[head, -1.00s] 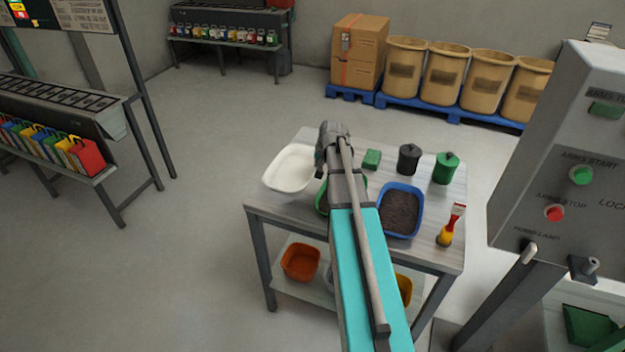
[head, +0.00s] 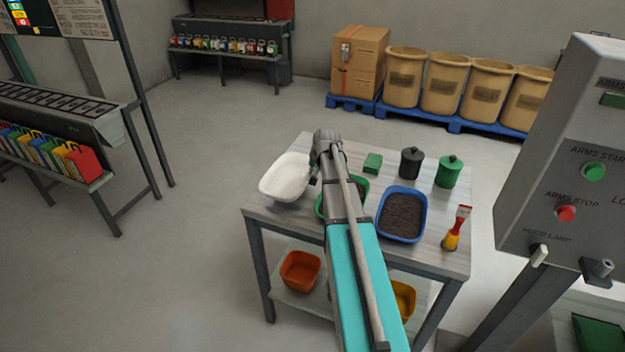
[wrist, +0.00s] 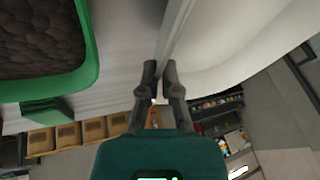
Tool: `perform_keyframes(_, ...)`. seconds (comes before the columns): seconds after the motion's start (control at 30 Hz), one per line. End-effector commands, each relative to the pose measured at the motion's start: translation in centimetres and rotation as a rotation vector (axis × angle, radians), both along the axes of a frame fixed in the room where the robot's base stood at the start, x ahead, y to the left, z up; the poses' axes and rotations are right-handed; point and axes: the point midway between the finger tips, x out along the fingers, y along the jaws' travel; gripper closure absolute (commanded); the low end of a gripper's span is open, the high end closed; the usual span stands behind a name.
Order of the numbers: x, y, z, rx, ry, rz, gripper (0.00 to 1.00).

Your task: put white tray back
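The white tray (head: 284,178) is at the left end of the grey table, its outline reaching the table's left edge. I cannot tell whether it rests on the top or is held just above it. My gripper (head: 317,172) is at the tray's right side. In the wrist view, the fingers (wrist: 161,72) are close together with the white tray's rim (wrist: 176,35) running between them; they look shut on it. The green tray (head: 361,184), filled with dark material, is just right of the gripper, partly hidden by my arm.
Orange (head: 300,271) and yellow bins sit below. A control box (head: 570,160) is at right.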

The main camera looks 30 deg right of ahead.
Motion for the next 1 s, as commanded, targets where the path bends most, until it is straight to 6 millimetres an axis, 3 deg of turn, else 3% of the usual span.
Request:
perform_keyframes(0.23, 1.0, -0.2, -1.4, 0.000, 0.000, 0.000, 1.00)
perform_keyframes(0.53, 0.8, -0.1, -3.7, 0.000, 0.000, -0.001, 1.00)
perform_keyframes(1.0, 0.8, -0.1, -4.0, 0.000, 0.000, -0.001, 1.00)
